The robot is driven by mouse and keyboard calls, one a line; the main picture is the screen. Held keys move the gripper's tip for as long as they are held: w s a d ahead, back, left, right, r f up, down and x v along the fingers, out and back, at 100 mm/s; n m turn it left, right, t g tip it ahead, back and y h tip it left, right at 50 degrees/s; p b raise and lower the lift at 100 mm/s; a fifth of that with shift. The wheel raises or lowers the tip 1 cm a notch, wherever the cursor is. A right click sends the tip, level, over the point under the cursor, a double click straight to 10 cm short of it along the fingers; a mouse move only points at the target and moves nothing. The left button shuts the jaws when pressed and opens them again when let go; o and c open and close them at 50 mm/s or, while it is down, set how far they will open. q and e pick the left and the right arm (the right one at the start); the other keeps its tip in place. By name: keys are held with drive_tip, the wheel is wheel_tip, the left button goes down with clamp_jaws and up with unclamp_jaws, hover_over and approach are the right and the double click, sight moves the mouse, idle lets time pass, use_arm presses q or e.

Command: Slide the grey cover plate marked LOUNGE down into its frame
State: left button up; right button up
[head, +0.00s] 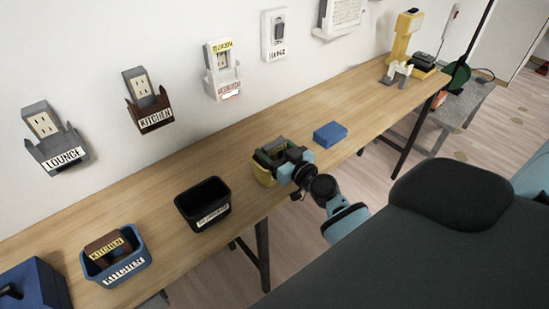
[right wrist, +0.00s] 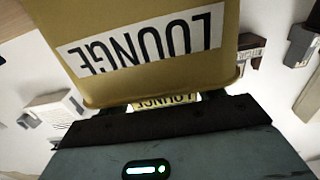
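My right gripper (head: 272,158) is at the yellow bin (head: 263,176), over its opening. In the right wrist view the yellow bin (right wrist: 150,85) fills the upper middle with a LOUNGE label. A smaller yellow LOUNGE label (right wrist: 165,101) shows between that bin and my gripper; the plate it belongs to is mostly hidden. The frames do not show whether my fingers are shut on it. The grey LOUNGE frame (head: 62,159) is on the wall at the far left, around a beige outlet (head: 43,124). My left gripper is not in view.
A black bin (head: 203,205) and a blue bin (head: 117,262) holding a brown KITCHEN plate (head: 106,245) stand on the wooden table (head: 165,178). A blue block (head: 330,134) lies right of the yellow bin. Brown (head: 149,112) and white (head: 226,87) frames hang on the wall.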

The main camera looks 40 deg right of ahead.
drive_tip(key=shift+c, duration=1.2)
drive_tip(key=shift+r, duration=0.1)
wheel_tip(320, 180, up, 9)
drive_tip(key=p, duration=0.3)
drive_tip(key=shift+f+p, duration=0.2)
drive_tip(key=shift+p, duration=0.15)
drive_tip(key=shift+r, duration=0.65)
drive_tip(key=shift+s+a, duration=0.1)
drive_tip(key=shift+s, duration=0.05)
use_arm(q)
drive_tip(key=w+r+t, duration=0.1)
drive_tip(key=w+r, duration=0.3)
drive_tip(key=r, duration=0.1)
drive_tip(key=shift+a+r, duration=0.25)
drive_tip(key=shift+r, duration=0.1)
use_arm(e)
drive_tip(key=s+a+r+n+g+y, duration=0.1)
drive_tip(key=s+a+r+n+y, duration=0.1)
drive_tip(key=s+a, duration=0.4)
drive_tip(key=s+a+r+n+g+y, duration=0.1)
drive_tip(key=s+a+r+n+y, duration=0.1)
drive_tip(key=s+a+y, duration=0.3)
drive_tip(key=s+a+n, duration=0.1)
drive_tip(key=s+a, duration=0.1)
drive_tip(key=s, duration=0.1)
drive_tip(key=shift+s+a+r+y, duration=0.25)
drive_tip(key=shift+s+r+y, duration=0.05)
drive_tip(key=shift+s+r, duration=0.1)
drive_tip(key=shift+a, duration=0.1)
